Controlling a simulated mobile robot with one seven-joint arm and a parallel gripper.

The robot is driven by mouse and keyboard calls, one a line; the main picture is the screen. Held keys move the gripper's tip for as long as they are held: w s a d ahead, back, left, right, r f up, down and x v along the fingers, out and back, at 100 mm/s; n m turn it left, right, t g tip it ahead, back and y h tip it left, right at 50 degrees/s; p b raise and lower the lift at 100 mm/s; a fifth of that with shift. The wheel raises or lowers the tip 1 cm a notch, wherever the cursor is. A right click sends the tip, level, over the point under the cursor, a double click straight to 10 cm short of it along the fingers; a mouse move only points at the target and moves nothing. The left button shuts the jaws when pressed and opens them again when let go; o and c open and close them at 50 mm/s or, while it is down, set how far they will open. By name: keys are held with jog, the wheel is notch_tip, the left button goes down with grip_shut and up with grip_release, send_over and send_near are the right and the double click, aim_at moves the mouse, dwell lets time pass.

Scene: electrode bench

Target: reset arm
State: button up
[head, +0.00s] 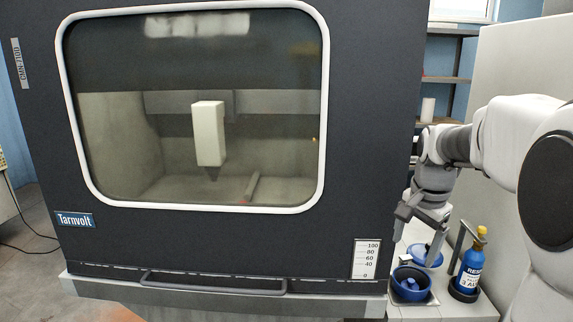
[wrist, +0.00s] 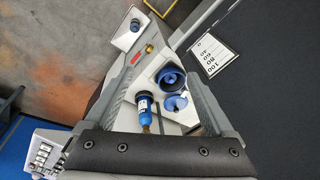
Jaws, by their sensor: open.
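My gripper (head: 416,248) hangs at the right of the machine in the head view, with its fingers pointing down and spread apart. It is open, and nothing shows between the fingers. In the wrist view my gripper (wrist: 163,62) frames a white bench top from above. A blue round pot (head: 410,284) stands on the bench below the fingers, apart from them. My arm reaches in from the right edge of the head view.
A dark machine (head: 370,130) marked Tarnvolt fills the left and middle, with a window and a front handle (head: 213,284). A blue bottle (head: 469,266) with a yellow top stands right of the pot. A blue dish (head: 427,254) lies behind it. Shelves (head: 448,78) stand farther back.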

jog(key=s+a+n+t, duration=0.1)
jog(key=s+a+n, duration=0.3)
jog(key=s, duration=0.3)
jog(key=s+a+r+n+t, duration=0.1)
jog(key=s+a+n, duration=0.2)
jog(key=s, duration=0.5)
jog(key=s+a+n+t, duration=0.1)
jog(key=s+a+n, duration=0.3)
jog(key=s, duration=0.4)
jog(key=shift+a+r+n+y+p, duration=0.15)
jog(key=shift+a+n+y+p, duration=0.15)
jog(key=shift+a, duration=0.05)
